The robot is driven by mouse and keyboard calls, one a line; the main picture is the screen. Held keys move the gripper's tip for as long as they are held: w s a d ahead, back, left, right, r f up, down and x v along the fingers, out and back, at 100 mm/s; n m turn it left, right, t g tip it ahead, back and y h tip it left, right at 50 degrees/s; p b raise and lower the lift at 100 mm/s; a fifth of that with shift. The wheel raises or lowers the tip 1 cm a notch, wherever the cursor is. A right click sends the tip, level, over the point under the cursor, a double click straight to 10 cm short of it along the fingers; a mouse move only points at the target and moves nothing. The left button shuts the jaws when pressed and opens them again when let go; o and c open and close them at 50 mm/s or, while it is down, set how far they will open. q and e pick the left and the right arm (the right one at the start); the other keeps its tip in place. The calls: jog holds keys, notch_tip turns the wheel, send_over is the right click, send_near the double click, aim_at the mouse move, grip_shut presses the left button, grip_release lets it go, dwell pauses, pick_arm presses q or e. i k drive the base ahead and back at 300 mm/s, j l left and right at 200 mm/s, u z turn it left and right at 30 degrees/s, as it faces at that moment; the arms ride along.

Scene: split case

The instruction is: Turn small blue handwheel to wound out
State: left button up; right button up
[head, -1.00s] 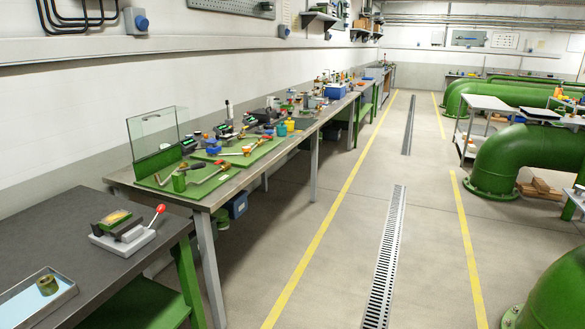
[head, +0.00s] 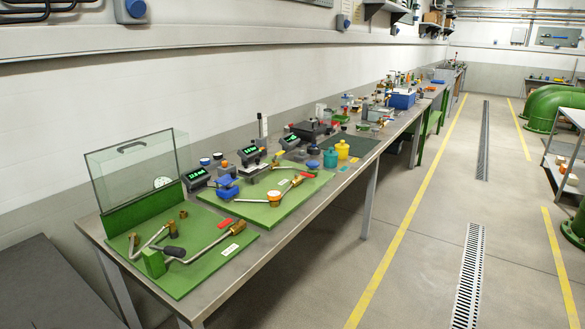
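I cannot single out the small blue handwheel for sure; the blue parts on the bench are small in the head view. A blue fitting (head: 227,187) sits at the left edge of the second green board (head: 262,212). A small blue round part (head: 312,164) shows past that board, beside a teal canister (head: 330,158). A round cap (head: 205,162), dark or blue, stands behind a digital display (head: 195,178). No turn position can be read on any of them. Neither of my grippers is in view.
A long grey bench (head: 290,220) runs along the left wall. The nearest green board (head: 205,275) carries bent pipes and a clear guard (head: 140,165). A dark tabletop (head: 45,285) is at near left. The floor aisle (head: 410,260) right of the bench is clear.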

aim_at(313, 165)
jog(key=i+l+u, duration=0.1)
jog(key=i+u, duration=0.15)
jog(key=u, duration=0.2)
jog(key=i+l+u, duration=0.25)
jog(key=u, duration=0.2)
